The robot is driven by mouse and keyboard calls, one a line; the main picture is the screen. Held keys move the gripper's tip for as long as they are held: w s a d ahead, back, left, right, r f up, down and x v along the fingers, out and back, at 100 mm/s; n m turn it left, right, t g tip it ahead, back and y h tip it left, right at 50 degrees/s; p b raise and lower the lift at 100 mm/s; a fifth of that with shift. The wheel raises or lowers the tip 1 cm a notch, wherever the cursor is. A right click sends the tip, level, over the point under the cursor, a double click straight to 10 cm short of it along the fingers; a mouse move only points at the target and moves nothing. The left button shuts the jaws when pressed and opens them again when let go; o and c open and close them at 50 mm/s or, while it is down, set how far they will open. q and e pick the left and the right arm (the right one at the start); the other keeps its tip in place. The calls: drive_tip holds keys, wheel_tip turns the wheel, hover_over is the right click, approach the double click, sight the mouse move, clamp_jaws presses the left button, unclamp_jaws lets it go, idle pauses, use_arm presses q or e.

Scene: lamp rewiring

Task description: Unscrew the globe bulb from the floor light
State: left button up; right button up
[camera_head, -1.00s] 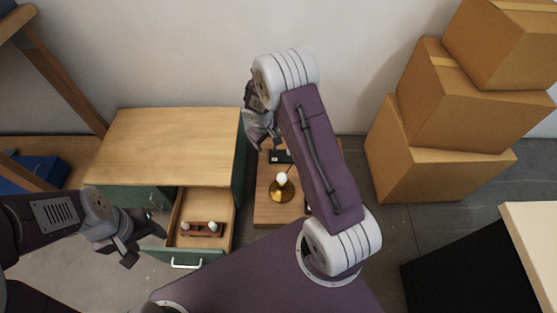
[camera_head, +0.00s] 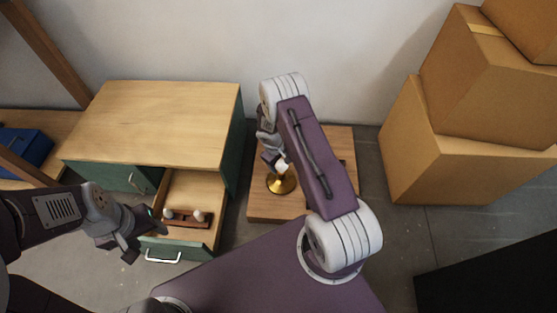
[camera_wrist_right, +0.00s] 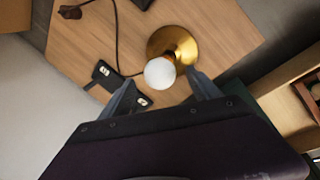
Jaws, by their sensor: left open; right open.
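The floor light has a round brass base (camera_head: 281,184) on a low wooden board; the base also shows in the right wrist view (camera_wrist_right: 176,44). Its white globe bulb (camera_wrist_right: 160,73) sits in the light, and in the head view the bulb (camera_head: 283,167) is partly hidden by my right gripper. My right gripper (camera_wrist_right: 160,80) is open, pointing down at the light. Its fingertips lie on either side of the bulb in the wrist view; contact cannot be told. My left gripper (camera_head: 147,240) is open and empty by the open drawer's front left corner.
The open drawer (camera_head: 192,183) of the green cabinet (camera_head: 165,115) holds a wooden rack (camera_head: 188,220) with white bulbs. A cable (camera_wrist_right: 116,38) and black switch-like pieces (camera_wrist_right: 104,74) lie near the light. Cardboard boxes (camera_head: 450,165) stand right.

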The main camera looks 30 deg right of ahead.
sight(282, 164)
drive_tip(key=b+x, duration=0.1)
drive_tip(key=x, duration=0.1)
drive_tip(key=shift+d+f, duration=0.1)
drive_tip(key=shift+f, duration=0.3)
use_arm(q)
drive_tip(key=shift+f, duration=0.8)
use_arm(e)
drive_tip(key=shift+c, duration=0.3)
drive_tip(key=c, duration=1.3)
drive_tip(key=n+b, duration=0.1)
drive_tip(key=n, duration=0.1)
drive_tip(key=f+n+b, duration=0.1)
drive_tip(key=n, duration=0.1)
drive_tip(key=shift+d+t+y+b, duration=0.15)
drive_tip(key=shift+t+y+b, duration=0.15)
drive_tip(key=shift+t+b, duration=0.1)
drive_tip(key=n, duration=0.2)
drive_tip(key=shift+s+r+n, duration=0.1)
drive_tip(key=shift+r+n, duration=0.25)
drive_tip(key=shift+n, duration=0.05)
drive_tip(key=shift+r+n+t+y, duration=0.2)
drive_tip(key=shift+n+t+y, duration=0.1)
drive_tip(key=shift+n, duration=0.4)
use_arm(q)
wheel_tip(282, 164, down, 3)
drive_tip(key=shift+r, duration=0.2)
